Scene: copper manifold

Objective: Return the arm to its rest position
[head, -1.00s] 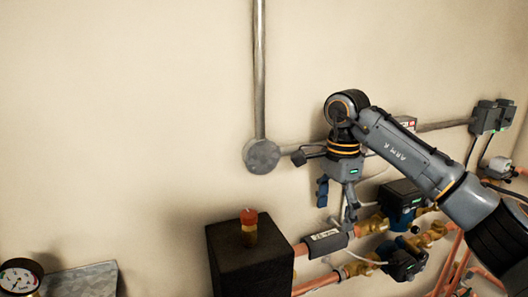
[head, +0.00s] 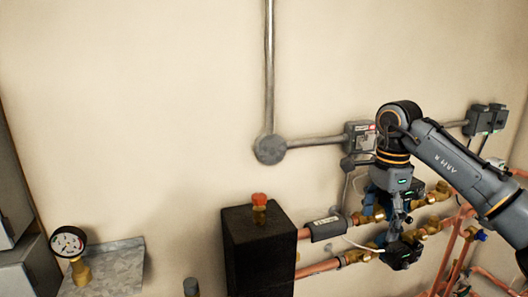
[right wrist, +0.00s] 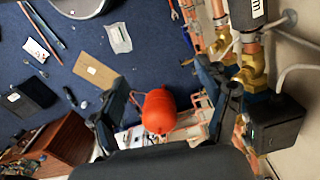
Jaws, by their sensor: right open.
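My right arm comes in from the right in the head view, with its gripper (head: 395,222) pointing down in front of the copper pipes and brass valves (head: 372,215). In the right wrist view the two fingers of this gripper (right wrist: 163,80) stand wide apart with nothing gripped. A red rounded vessel (right wrist: 159,110) shows between the fingers, seemingly beyond them; I cannot tell how far. My left gripper is in neither view.
A black box (head: 258,250) with a red-capped brass fitting (head: 259,208) stands left of the gripper. A pressure gauge (head: 68,242) is at far left. Grey wall boxes (head: 488,118) are at right. Tools and a cardboard piece (right wrist: 95,70) lie on a blue surface.

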